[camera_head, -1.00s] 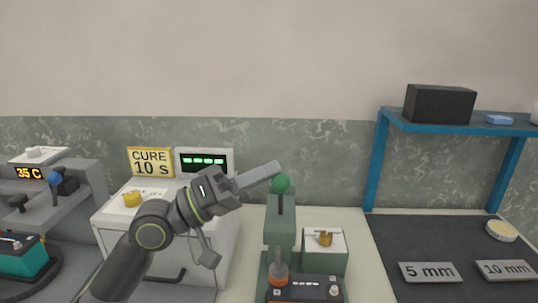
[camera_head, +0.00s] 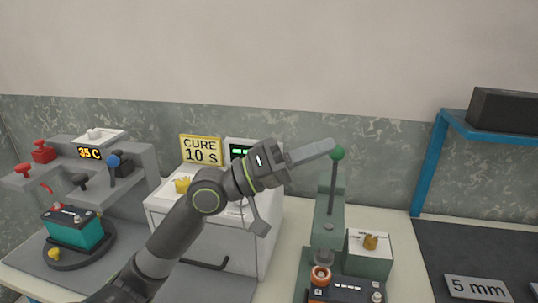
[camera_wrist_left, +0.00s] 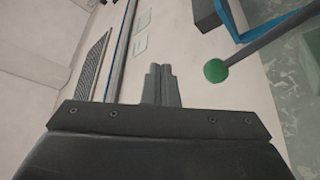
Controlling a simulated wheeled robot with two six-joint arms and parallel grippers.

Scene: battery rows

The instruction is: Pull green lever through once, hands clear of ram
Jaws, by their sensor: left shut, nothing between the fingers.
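The green lever (camera_head: 334,182) has a dark rod and a round green knob, and stands nearly upright on the green press (camera_head: 328,207). My left gripper (camera_head: 331,147) is shut and empty, its fingertips right beside the knob at the left in the head view. In the left wrist view the knob (camera_wrist_left: 214,70) shows to the right of the shut fingers (camera_wrist_left: 162,72), with a gap in the picture; contact is not clear. A dark battery (camera_head: 347,291) with an orange ring (camera_head: 320,275) on it sits at the press foot. The ram is hard to make out. My right gripper is out of view.
A white cabinet (camera_head: 240,262) stands behind my left arm, with a yellow CURE 10 S sign (camera_head: 201,150). A green block (camera_head: 369,262) with a brass part is right of the press. A teal battery (camera_head: 75,230) sits far left. A blue shelf (camera_head: 431,170) stands right.

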